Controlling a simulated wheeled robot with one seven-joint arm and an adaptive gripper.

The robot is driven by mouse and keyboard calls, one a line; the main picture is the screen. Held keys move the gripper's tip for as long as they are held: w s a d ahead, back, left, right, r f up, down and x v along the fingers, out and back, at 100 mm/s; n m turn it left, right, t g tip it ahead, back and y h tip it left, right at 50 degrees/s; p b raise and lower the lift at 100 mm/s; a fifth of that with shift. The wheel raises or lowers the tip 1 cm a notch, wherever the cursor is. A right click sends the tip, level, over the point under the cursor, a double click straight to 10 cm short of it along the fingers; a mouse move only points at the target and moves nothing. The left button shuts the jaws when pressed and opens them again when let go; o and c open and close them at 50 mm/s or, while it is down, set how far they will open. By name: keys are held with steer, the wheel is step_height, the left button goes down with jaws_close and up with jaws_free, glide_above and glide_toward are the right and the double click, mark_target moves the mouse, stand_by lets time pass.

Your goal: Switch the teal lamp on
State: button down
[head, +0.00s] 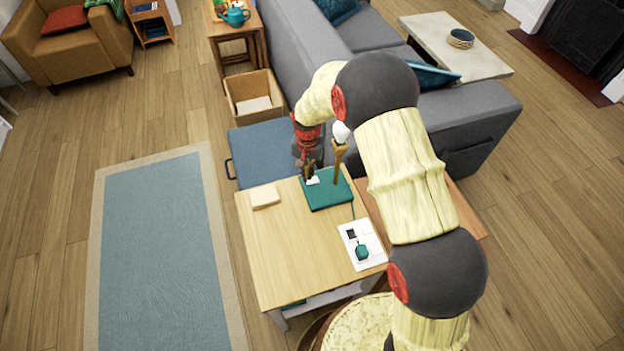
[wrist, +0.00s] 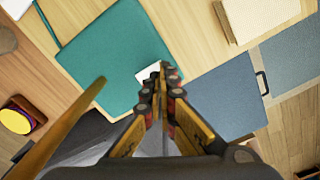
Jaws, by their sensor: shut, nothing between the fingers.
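The teal lamp has a flat teal base (head: 325,197) on the light wooden table, a brass stem (head: 339,165) and a bare white bulb (head: 341,132). I cannot tell whether the bulb is lit. A small white switch (head: 314,181) sits on the base. In the wrist view, the base (wrist: 110,60) and switch (wrist: 147,72) show, the switch partly behind my fingers. My gripper (head: 309,176) is shut and empty, pointing down at the switch. Its tips (wrist: 160,72) are over or against the switch's edge; I cannot tell if they touch.
A cream block (head: 265,196) lies on the table (head: 290,250). The stem stands close beside my gripper. A blue lidded box (head: 260,150) and grey sofa (head: 285,60) are behind.

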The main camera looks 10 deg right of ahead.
steer(key=shift+f+b, duration=0.4)
steer(key=shift+f, duration=0.6)
stand_by(0.5)
steer(key=shift+r+p, duration=2.45)
steer(key=shift+r, duration=1.1)
